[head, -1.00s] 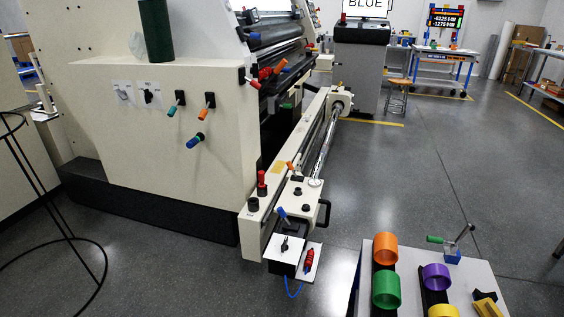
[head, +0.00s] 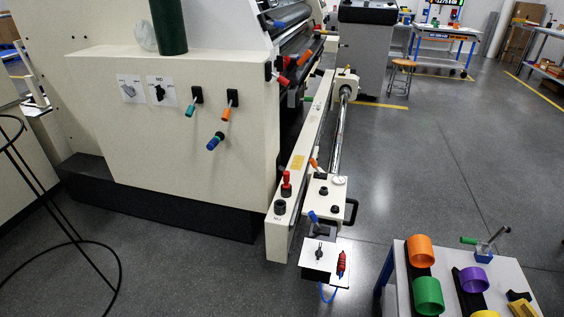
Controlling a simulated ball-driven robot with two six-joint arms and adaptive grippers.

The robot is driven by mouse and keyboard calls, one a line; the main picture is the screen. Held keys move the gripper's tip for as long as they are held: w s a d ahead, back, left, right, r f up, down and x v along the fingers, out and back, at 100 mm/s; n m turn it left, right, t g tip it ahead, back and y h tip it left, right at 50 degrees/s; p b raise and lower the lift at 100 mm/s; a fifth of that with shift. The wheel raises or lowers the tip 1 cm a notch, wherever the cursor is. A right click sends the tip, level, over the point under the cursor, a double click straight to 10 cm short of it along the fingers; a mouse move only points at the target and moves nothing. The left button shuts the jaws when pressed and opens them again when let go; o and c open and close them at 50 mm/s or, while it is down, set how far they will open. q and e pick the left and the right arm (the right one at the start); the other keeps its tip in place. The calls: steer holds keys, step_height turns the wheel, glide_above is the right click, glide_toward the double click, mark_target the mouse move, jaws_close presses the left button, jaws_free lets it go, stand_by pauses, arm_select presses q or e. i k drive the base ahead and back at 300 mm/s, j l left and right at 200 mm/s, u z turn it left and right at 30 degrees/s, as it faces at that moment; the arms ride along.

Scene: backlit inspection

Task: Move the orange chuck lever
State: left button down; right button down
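A small orange-handled lever (head: 314,163) stands tilted on the cream block at the near end of the shiny roll shaft (head: 341,130), beside that shaft. Another orange-handled lever (head: 227,114) hangs from a black slotted plate on the machine's cream side panel, right of a teal-handled one (head: 190,109). I cannot tell from a label which of the two is the chuck lever. Neither of my grippers is in view.
A table (head: 398,265) with orange, green and purple rings stands at the lower right. A white switch box (head: 320,252) juts out at the rail's near end. A black wire stand (head: 60,210) is at the left. Grey floor (head: 400,180) right of the rail is clear.

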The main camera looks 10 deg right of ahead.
mark_target(312, 161)
steer(key=i+u, duration=0.15)
steer(key=i, duration=0.35)
steer(key=i+l+u, duration=0.2)
steer(key=i, duration=0.3)
steer(key=j, duration=0.1)
